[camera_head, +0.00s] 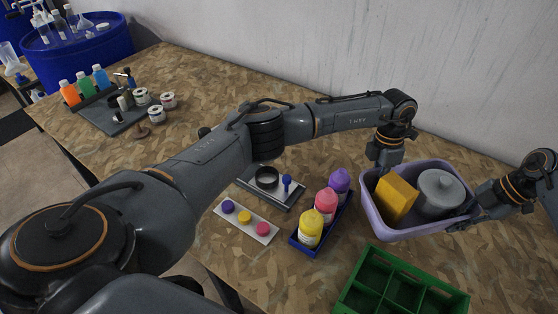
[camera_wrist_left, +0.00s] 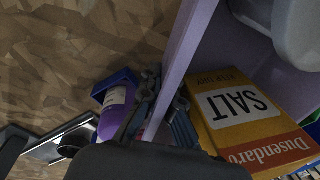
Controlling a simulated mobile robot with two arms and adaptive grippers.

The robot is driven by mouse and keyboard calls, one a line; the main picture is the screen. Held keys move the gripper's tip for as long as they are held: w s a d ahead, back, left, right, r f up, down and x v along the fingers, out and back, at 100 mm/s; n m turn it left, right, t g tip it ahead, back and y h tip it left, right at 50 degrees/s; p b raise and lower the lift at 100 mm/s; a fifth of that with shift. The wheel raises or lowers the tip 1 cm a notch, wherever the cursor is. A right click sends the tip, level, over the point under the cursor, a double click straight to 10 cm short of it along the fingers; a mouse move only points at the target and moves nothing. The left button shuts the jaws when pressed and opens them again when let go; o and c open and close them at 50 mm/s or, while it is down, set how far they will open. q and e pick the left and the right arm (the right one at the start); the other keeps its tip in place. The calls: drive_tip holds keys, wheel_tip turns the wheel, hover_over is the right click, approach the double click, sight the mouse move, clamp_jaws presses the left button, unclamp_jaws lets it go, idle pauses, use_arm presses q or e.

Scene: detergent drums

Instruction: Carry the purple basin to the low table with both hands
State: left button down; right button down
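The purple basin (camera_head: 408,232) is at the right of the wooden-chip table, with a yellow salt box (camera_head: 396,198) and a grey lidded pot (camera_head: 440,192) inside. My left gripper (camera_head: 384,163) is at the basin's left-back rim. In the left wrist view its fingers (camera_wrist_left: 164,104) are close together, one on each side of the basin wall (camera_wrist_left: 186,42), with the salt box (camera_wrist_left: 245,115) beside the inner finger. My right gripper (camera_head: 468,214) is at the right rim, its fingers closed in on the wall; their tips are partly hidden. I cannot make out the low table.
A green crate (camera_head: 367,297) stands just in front of the basin. A blue tray (camera_head: 318,241) with yellow, pink and purple bottles is close to its left. A white strip with coloured pucks (camera_head: 245,219) and a grey tray (camera_head: 286,196) lie farther left. The wall is behind.

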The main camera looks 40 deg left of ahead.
use_arm(q)
drive_tip(key=shift+f, duration=0.4)
use_arm(e)
drive_tip(key=shift+f, duration=0.4)
use_arm(q)
drive_tip(key=shift+f, duration=0.1)
use_arm(e)
drive_tip(key=shift+f, duration=0.1)
